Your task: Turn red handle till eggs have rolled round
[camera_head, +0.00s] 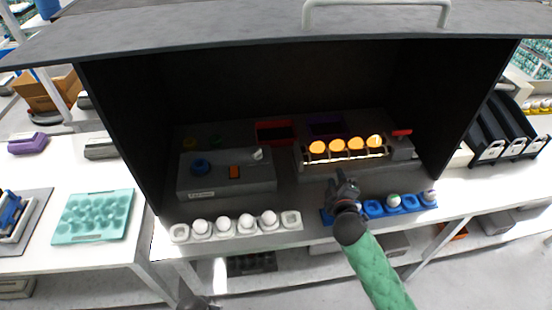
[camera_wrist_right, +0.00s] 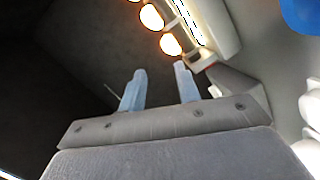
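The red handle (camera_head: 402,133) sits on a grey block at the right end of the candling rack (camera_head: 345,160) inside the dark hood. Several glowing orange eggs (camera_head: 337,146) lie in a row on the rack, left of the handle. My right gripper (camera_head: 343,180) is in front of the rack, below and left of the handle, apart from it. In the wrist view its two pale fingers (camera_wrist_right: 160,82) stand apart with nothing between them. Glowing eggs (camera_wrist_right: 171,44) show beyond them; the handle does not show there. A dark tip at the bottom edge seems to be my left gripper (camera_head: 194,303); its fingers are unclear.
A white tray (camera_head: 291,220) with several white eggs stands front left. A blue tray (camera_head: 374,208) with a few eggs is beside my right arm. A grey control box (camera_head: 227,184) stands left inside the hood. The hood's walls and top (camera_head: 235,32) enclose the rack.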

